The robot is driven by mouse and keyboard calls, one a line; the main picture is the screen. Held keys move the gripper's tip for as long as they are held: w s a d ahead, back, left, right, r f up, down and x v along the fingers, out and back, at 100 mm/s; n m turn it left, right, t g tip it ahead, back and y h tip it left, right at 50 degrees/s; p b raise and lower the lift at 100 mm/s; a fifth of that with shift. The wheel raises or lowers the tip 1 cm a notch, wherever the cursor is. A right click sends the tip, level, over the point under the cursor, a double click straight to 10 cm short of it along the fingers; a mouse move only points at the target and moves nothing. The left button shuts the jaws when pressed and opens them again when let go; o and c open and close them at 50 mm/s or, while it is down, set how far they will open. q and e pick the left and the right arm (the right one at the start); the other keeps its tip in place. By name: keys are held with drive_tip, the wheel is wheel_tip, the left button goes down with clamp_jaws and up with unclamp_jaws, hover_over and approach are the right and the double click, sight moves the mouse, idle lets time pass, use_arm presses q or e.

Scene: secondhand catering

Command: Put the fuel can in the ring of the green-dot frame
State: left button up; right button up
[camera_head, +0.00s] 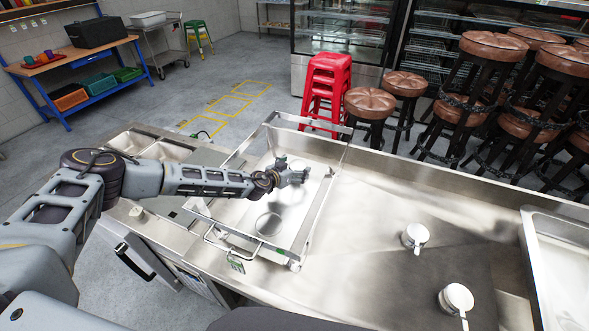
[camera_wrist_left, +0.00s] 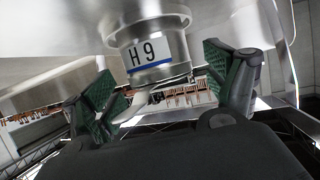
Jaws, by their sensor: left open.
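A metal can with an "H9" label (camera_wrist_left: 150,50), which looks like the fuel can, is between the two fingers of my left gripper (camera_wrist_left: 175,88) in the wrist view. The fingers are open, with gaps to the can. In the head view, my left gripper (camera_head: 293,178) is over the far part of a metal frame (camera_head: 310,215) on the steel counter. A pale round top (camera_head: 297,164) shows beside the fingers. A round ring (camera_head: 269,224) is in the frame's near part. My right gripper is out of view.
Two pale lidded items with handles (camera_head: 415,236) (camera_head: 456,298) stand on the counter (camera_head: 370,210) to the right. A steel basin (camera_head: 560,260) is at far right. Red stools (camera_head: 327,85) and brown stools (camera_head: 370,105) stand beyond the counter. The counter right of the frame has free room.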

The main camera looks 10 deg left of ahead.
use_arm(q)
drive_tip(key=shift+b+v, duration=0.35)
drive_tip(key=shift+v, duration=1.35)
drive_tip(key=shift+b+v, duration=0.3)
drive_tip(key=shift+v, duration=1.75)
